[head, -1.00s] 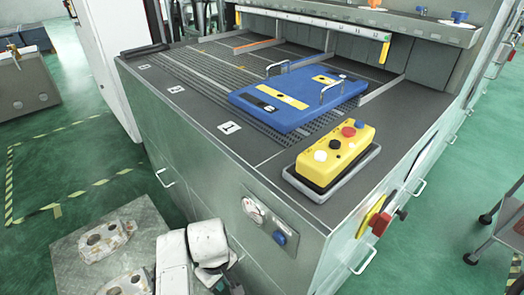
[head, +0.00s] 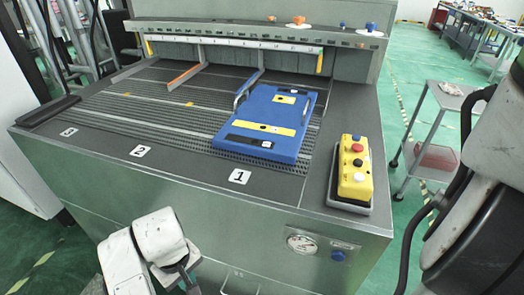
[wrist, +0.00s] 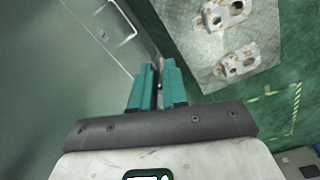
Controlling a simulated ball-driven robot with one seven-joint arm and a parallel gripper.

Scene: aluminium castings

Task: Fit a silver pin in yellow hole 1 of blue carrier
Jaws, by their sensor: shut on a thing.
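The blue carrier (head: 293,138) lies flat on the grey worktop near its front right, behind the number 1 label. It has two metal handles, yellow strips (head: 262,129) and a black strip. Its holes are too small to tell apart. My gripper (wrist: 158,68) shows in the wrist view with its two teal fingers close together, shut on a thin thing that I take for the silver pin; the fingers mostly hide it. The gripper hangs in front of the cabinet, below the worktop and apart from the carrier. The carrier is not in the wrist view.
A yellow button box (head: 355,185) stands right of the carrier. Guide rails and a back wall bound the worktop (head: 100,165), whose left part is mostly clear. A grey cart (head: 440,130) stands at right. Castings (wrist: 238,62) lie on a plate in the wrist view.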

